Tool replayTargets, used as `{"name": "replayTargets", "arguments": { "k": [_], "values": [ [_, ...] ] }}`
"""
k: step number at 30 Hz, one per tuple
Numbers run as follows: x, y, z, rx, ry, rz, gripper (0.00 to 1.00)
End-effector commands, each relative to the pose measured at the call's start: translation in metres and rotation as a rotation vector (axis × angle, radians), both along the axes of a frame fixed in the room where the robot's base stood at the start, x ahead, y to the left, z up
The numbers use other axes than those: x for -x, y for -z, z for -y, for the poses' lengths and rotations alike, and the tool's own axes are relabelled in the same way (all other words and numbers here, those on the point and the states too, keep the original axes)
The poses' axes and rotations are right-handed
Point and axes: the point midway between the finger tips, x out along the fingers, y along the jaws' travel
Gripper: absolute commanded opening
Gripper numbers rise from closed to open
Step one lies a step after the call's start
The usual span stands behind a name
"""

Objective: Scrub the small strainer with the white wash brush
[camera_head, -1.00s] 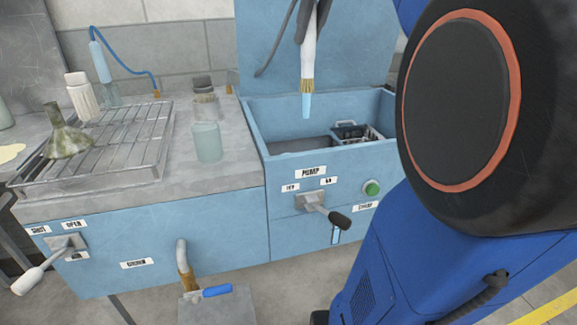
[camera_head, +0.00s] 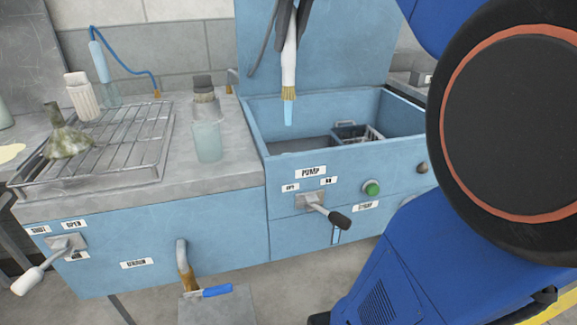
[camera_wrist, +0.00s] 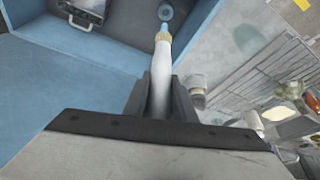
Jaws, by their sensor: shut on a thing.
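The white wash brush (camera_head: 289,60) hangs bristles down in my gripper (camera_head: 290,12), which is shut on its handle. The brush also shows in the wrist view (camera_wrist: 160,75) between the dark fingers. A light blue stretch extends below its tan bristles, over the open blue basin (camera_head: 256,132); I cannot tell whether it is liquid. No strainer is plainly identifiable. A grey, dark-topped ribbed piece (camera_head: 204,100) stands on the bench left of the basin, and a pale ribbed cylinder (camera_head: 82,97) stands behind the rack; either could be it.
A wire basket (camera_head: 347,134) sits in the basin, right of the brush. A clear beaker (camera_head: 208,142) stands near the bench front. A dirty funnel (camera_head: 67,138) is on the wire rack (camera_head: 110,166). A pump lever (camera_head: 325,211) and green button (camera_head: 372,188) are on the front panel.

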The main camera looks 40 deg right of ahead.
Motion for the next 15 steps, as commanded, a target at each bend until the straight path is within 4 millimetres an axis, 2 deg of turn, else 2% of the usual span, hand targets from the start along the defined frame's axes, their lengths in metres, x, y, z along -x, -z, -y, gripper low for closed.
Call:
{"name": "replayTargets", "arguments": {
  "k": [15],
  "values": [
    [0.001, 0.042, 0.0, 0.0, 0.0, -0.001, 0.0]
  ]
}}
